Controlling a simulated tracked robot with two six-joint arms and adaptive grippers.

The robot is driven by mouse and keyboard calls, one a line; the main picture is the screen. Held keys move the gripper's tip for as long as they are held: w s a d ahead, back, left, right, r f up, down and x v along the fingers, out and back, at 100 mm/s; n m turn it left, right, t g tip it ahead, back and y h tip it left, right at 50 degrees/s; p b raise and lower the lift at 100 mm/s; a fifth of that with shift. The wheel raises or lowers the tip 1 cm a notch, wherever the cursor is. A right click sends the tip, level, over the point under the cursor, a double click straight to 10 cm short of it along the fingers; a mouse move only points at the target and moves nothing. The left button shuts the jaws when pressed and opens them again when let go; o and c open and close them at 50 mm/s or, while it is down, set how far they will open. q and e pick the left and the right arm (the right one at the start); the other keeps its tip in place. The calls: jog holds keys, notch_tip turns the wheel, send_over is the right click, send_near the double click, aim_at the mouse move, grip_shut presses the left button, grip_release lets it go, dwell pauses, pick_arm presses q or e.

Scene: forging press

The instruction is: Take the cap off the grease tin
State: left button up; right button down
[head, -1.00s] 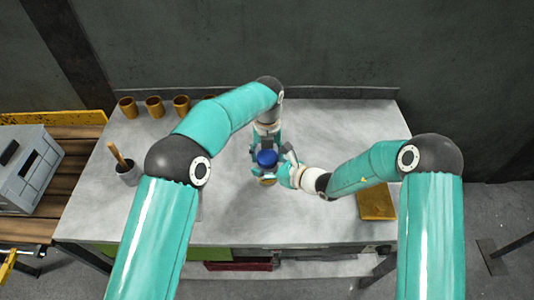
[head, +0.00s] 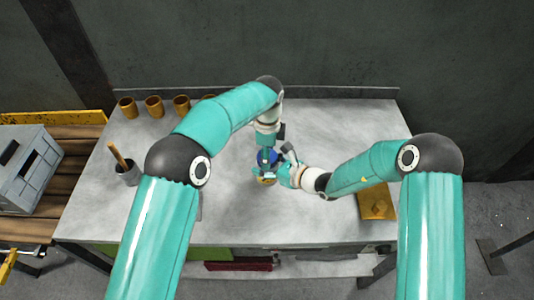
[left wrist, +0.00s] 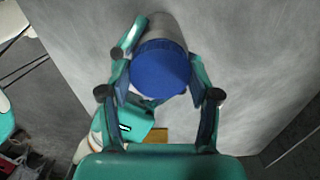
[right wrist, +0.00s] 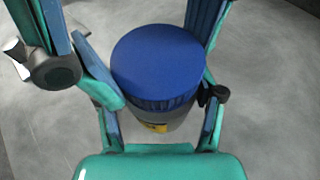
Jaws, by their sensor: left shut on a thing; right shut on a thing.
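The grease tin has a grey body (right wrist: 172,118) with a bit of yellow label and a ribbed blue cap (right wrist: 158,62). In the head view the cap (head: 264,156) is partly covered by my left gripper (head: 267,150). In the left wrist view my left gripper's fingers (left wrist: 160,80) are shut on the two sides of the cap (left wrist: 160,72), with the grey body (left wrist: 168,28) beyond. My right gripper (head: 284,172) comes from the right and is shut on the tin's body below the cap. Whether the cap sits loose on the tin cannot be told.
Several brown cups (head: 154,106) stand along the back left of the bench (head: 330,125). A dark pot (head: 128,174) with a wooden handle stands at the left, and a flat ochre piece (head: 376,204) lies at the right. A grey box (head: 25,170) is beside the bench.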

pick_arm(q)
jog(key=n, duration=1)
jog(key=shift+n, duration=0.4)
jog(key=n, duration=0.8)
jog(key=shift+n, duration=0.3)
jog(key=n, duration=0.4)
jog(key=shift+w+r, duration=0.1)
jog(key=n, duration=0.8)
jog(key=shift+n, duration=0.4)
jog(key=n, duration=0.5)
jog(key=shift+a, duration=0.1)
